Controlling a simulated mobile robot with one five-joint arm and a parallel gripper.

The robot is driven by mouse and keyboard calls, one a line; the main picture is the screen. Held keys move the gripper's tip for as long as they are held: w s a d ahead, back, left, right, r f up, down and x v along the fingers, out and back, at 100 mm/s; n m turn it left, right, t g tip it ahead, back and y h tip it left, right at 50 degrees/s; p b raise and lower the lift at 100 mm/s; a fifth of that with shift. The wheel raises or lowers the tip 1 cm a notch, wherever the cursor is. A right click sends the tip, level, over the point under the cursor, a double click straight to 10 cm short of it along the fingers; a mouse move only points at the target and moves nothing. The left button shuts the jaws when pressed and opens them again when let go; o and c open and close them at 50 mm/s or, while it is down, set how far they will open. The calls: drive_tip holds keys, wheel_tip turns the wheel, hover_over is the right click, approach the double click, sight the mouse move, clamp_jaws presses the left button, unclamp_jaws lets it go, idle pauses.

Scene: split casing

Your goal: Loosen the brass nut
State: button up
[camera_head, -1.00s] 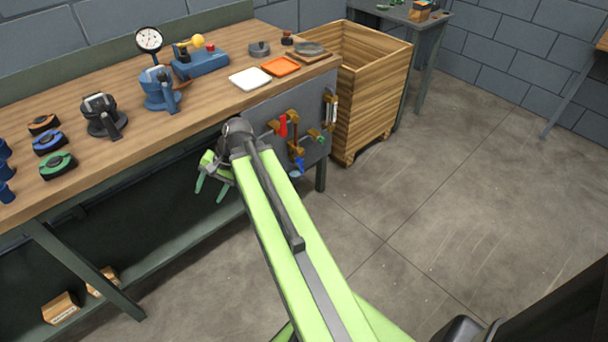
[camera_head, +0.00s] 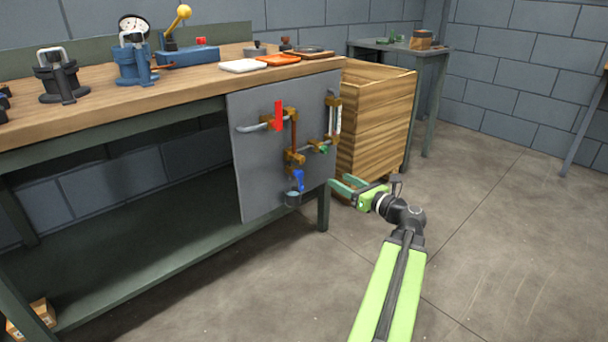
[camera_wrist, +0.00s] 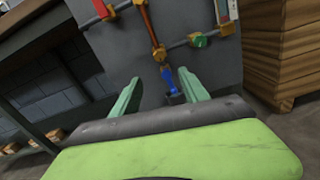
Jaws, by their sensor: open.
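A grey panel (camera_head: 250,175) on the bench end carries brass pipe fittings. A brass valve body (camera_head: 291,114) has a red lever (camera_head: 278,115). A copper pipe runs down to a brass tee (camera_head: 294,158) with a blue handle (camera_head: 299,181) below. A small brass fitting with a green part (camera_head: 322,148) sits to the right; it looks nut-like in the wrist view (camera_wrist: 197,40). I cannot tell surely which fitting is the brass nut. My gripper (camera_head: 346,188) is open and empty, in front of the panel's lower right. In the wrist view its fingers (camera_wrist: 159,80) point toward the blue handle, apart from the fittings.
A small grey cup (camera_head: 293,199) sits under the blue handle. A wooden crate (camera_head: 375,115) stands just right of the panel, behind my gripper. The workbench (camera_head: 130,100) with tools extends left. A gauge (camera_head: 333,118) is at the panel's right edge. Floor in front is clear.

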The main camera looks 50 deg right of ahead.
sight(303, 160)
drive_tip(key=w, duration=1.1)
drive_tip(key=w+d, duration=0.1)
drive_tip(key=w, duration=0.5)
drive_tip(key=shift+w, duration=0.3)
drive_tip(key=shift+s+d, duration=0.1)
clamp_jaws()
